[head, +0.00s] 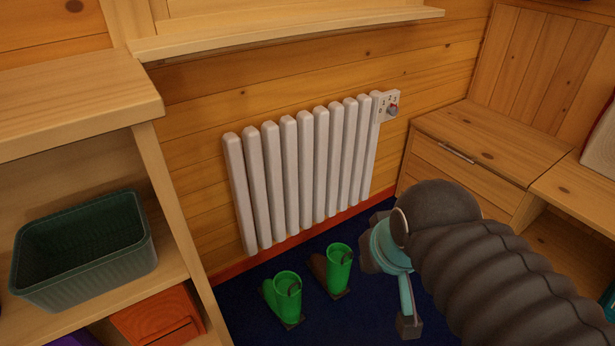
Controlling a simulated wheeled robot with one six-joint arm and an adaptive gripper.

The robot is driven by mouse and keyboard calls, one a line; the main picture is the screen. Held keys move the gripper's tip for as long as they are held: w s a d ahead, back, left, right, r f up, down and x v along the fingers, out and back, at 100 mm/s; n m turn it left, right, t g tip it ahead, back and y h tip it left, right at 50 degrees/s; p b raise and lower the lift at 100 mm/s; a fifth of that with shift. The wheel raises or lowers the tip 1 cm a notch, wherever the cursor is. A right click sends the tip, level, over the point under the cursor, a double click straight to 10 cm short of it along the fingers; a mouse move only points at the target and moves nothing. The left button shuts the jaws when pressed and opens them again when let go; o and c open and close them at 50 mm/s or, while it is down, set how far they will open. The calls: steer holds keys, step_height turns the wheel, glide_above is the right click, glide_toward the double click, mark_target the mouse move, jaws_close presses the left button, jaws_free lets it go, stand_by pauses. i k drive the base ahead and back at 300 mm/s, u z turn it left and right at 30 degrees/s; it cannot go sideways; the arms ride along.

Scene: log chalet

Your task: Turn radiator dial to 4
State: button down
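The white ribbed radiator (300,165) hangs on the log wall in the head view. Its dial (393,109) is a small grey knob with a red mark, at the radiator's upper right end. A pale plate with small marks (381,104) sits behind the dial; I cannot read the dial's setting surely. My gripper (408,322) is at the lower right, low in front of the radiator and well apart from the dial. It points downward and touches nothing that I can see. Only part of its teal and grey fingers shows, so its opening is unclear.
Green boots (313,283) stand on the dark blue floor (340,318) below the radiator. A shelf unit with a green basket (85,250) is at left. A wooden drawer bench (470,155) is at right. A window sill (290,32) juts out above the radiator.

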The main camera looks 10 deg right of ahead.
mark_target(393, 110)
steer(key=u, duration=0.3)
steer(key=k, duration=0.4)
steer(key=z, duration=1.2)
steer(key=i, duration=0.95)
steer(key=u, duration=0.5)
